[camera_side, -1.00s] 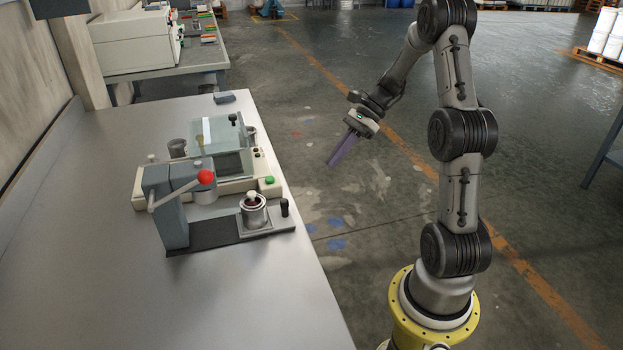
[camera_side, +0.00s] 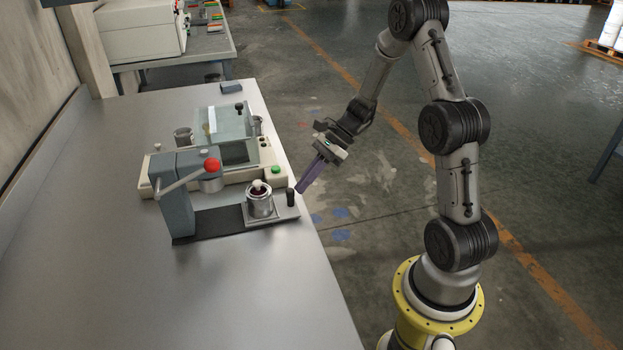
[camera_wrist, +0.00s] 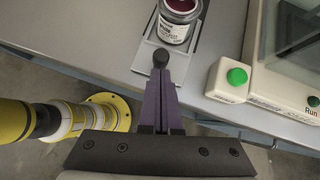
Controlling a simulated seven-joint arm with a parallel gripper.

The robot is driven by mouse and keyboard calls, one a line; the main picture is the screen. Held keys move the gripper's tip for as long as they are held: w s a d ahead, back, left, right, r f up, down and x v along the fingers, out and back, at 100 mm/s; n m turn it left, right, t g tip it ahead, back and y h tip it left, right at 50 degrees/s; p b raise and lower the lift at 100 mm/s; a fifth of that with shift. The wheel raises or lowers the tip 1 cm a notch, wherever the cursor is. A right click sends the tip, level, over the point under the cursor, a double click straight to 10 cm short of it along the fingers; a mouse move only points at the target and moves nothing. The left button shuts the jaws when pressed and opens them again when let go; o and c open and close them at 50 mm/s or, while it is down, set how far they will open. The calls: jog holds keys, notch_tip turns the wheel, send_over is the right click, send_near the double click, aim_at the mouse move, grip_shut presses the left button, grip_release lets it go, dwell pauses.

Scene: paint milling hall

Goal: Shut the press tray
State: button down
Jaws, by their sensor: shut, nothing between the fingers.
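The press tray (camera_side: 284,213) is drawn out from under the grey press (camera_side: 176,209), toward the bench edge. It also shows in the wrist view (camera_wrist: 148,58). A metal can (camera_side: 259,204) stands on the tray; in the wrist view the can (camera_wrist: 178,24) holds dark red paint. A black knob handle (camera_side: 290,197) stands upright at the tray's outer end, and shows in the wrist view (camera_wrist: 160,57). My gripper (camera_side: 299,191) has purple fingers, shut and empty. Its tips (camera_wrist: 161,74) are close to the knob on its outer side; I cannot tell whether they touch.
The press has a lever with a red ball (camera_side: 212,165). Behind it is a cream machine with a glass hood (camera_side: 232,122) and a green button (camera_wrist: 237,76) beside the tray. The bench (camera_side: 250,290) is clear in front. Open floor lies right of the bench edge.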

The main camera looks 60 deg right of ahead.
aim_at(260, 190)
jog(key=w+a, duration=0.7)
jog(key=shift+w+a, duration=0.35)
